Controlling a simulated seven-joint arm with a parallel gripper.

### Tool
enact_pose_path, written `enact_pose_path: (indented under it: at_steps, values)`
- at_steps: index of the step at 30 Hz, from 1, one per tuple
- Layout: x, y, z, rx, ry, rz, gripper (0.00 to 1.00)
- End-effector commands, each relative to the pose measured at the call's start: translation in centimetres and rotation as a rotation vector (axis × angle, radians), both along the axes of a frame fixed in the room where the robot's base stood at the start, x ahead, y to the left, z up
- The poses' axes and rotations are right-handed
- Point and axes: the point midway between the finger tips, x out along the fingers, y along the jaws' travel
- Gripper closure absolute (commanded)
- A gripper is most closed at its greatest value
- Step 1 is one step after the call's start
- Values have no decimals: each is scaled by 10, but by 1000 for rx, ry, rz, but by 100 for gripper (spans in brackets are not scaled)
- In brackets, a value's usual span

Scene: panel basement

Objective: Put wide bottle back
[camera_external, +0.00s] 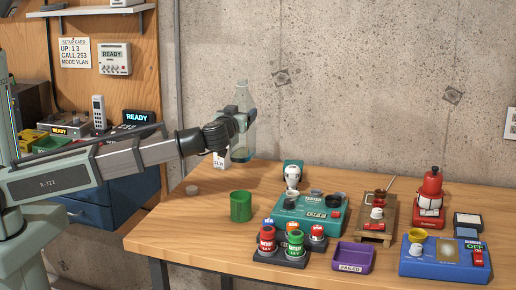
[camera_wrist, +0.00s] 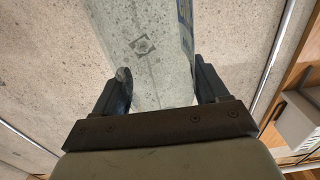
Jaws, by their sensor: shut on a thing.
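A clear, wide bottle (camera_external: 241,143) is upright in the external view, above the left back part of the wooden table. My gripper (camera_external: 238,117) is shut on it at its upper body. The bottle's base looks bluish and hangs near table height; I cannot tell if it touches anything. In the wrist view the clear bottle (camera_wrist: 160,60) fills the space between the two dark fingers of my gripper (camera_wrist: 160,88). A blue and white label strip shows on its right side there.
A green cup (camera_external: 241,206) and a small grey cap (camera_external: 192,190) stand on the table's left part. To the right are a teal tester (camera_external: 300,212), a purple tray (camera_external: 352,257), a bottle rack (camera_external: 282,255) and a blue device (camera_external: 440,262).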

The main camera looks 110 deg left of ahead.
Motion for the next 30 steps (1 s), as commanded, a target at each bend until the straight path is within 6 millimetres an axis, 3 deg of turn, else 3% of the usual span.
enact_pose_path:
  at_steps: [12, 30]
  values:
    - [0, 0, -50, 0, 2, -4, 86]
    - [0, 0, -97, 1, 1, -3, 86]
